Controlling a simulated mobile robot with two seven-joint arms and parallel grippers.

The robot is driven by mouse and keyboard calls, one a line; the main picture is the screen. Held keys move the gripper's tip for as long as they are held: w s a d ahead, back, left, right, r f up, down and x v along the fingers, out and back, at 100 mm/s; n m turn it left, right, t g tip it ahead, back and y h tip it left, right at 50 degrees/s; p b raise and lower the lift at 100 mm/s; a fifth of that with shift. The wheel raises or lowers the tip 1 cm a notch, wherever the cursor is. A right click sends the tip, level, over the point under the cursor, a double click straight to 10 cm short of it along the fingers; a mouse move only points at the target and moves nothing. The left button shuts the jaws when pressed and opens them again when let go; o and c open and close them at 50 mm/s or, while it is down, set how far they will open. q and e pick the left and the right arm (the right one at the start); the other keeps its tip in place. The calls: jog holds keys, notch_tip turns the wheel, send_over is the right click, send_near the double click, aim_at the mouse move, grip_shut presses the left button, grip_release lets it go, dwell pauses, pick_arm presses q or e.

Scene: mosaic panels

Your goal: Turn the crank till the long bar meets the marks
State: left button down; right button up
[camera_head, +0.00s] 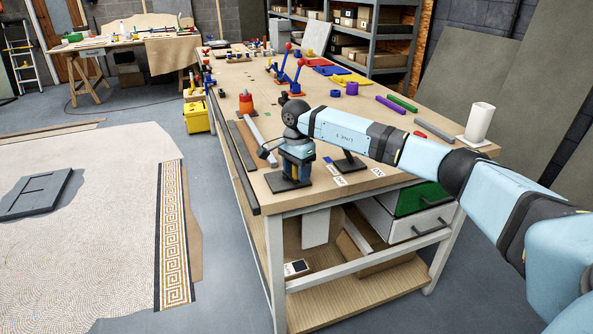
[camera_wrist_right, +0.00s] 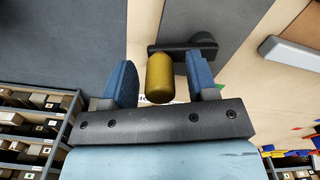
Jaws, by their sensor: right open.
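My right gripper (camera_head: 297,164) points down over the near end of the workbench. In the right wrist view its two blue fingers (camera_wrist_right: 160,82) stand apart, one on each side of a yellow crank handle (camera_wrist_right: 160,78). Gaps show between the handle and both fingers. The handle joins a dark crank arm (camera_wrist_right: 183,46). In the head view the gripper mostly hides the crank; a dark plate (camera_head: 288,183) shows below it. A long grey bar (camera_head: 254,133) lies on the bench to the left of the gripper. I cannot make out the marks. My left gripper is out of view.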

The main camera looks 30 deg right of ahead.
jog(key=shift+f, duration=0.15)
jog(key=shift+c, duration=0.5)
jog(key=c, duration=0.8)
jog(key=shift+c, duration=0.2)
